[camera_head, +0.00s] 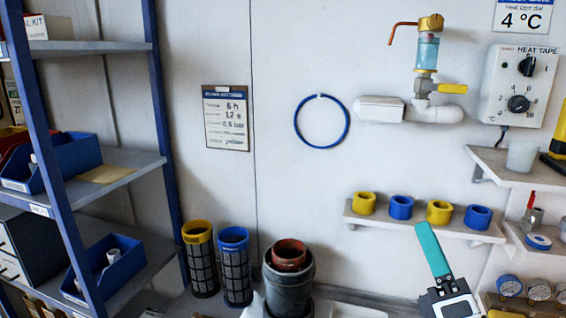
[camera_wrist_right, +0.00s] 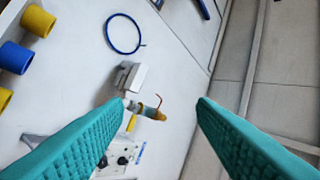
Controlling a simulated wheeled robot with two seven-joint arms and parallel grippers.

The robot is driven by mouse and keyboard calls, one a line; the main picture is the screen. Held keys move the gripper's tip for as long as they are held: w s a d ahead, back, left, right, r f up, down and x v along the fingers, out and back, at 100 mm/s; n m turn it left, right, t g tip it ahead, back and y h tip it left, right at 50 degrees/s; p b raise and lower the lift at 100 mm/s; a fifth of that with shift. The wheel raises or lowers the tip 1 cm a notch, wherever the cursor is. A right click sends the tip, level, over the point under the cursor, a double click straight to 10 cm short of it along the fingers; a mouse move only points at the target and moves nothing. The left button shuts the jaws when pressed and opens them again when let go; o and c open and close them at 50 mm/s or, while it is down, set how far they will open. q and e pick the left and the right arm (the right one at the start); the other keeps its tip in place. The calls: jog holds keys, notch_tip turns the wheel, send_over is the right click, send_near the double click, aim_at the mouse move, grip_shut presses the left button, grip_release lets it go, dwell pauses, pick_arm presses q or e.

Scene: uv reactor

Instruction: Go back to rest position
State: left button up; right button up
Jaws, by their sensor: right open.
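My right gripper (camera_head: 432,248) is at the lower right of the head view, in front of the white wall and below the wall shelf. Its teal fingers overlap there, so they look like one. In the right wrist view my right gripper (camera_wrist_right: 160,108) has its two teal ridged fingers wide apart with nothing between them. Past them, the wall valve assembly (camera_wrist_right: 142,108) shows at a distance. My left gripper is not in the head view.
A wall shelf (camera_head: 380,219) holds yellow and blue rings. A blue-framed rack (camera_head: 72,232) stands left. Yellow and blue mesh cylinders (camera_head: 203,268) and a grey pot (camera_head: 288,290) stand at lower middle. A heat tape box (camera_head: 520,85) hangs upper right. The middle wall is mostly clear.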

jog(key=s+d+f+m+g+h, duration=0.2)
jog(key=d+f+m+g+h, duration=0.3)
jog(key=f+m, duration=0.65)
jog(key=s+f+m+g+h, duration=0.25)
jog(key=f+m+g, duration=0.5)
jog(key=f, duration=0.65)
jog(key=s+a+f+m+g+y, duration=0.1)
jog(key=s+a+f+m+g, duration=0.25)
jog(key=s+f, duration=0.45)
jog(key=s+a+f+m+g+y, duration=0.25)
jog(key=s+f+m+g, duration=0.2)
jog(key=s+f, duration=0.3)
notch_tip(320, 180, down, 27)
jog(key=s+n+g+b, duration=0.1)
jog(key=g+b, duration=0.1)
jog(key=b, duration=0.1)
jog(key=s+d+f+b, duration=0.2)
jog(key=s+d+f, duration=0.1)
jog(key=s+f, duration=1.3)
notch_tip(320, 180, down, 2)
jog(key=shift+s+f+g+h, duration=0.1)
jog(key=shift+s+g+h, duration=0.25)
jog(key=shift+g+h, duration=0.1)
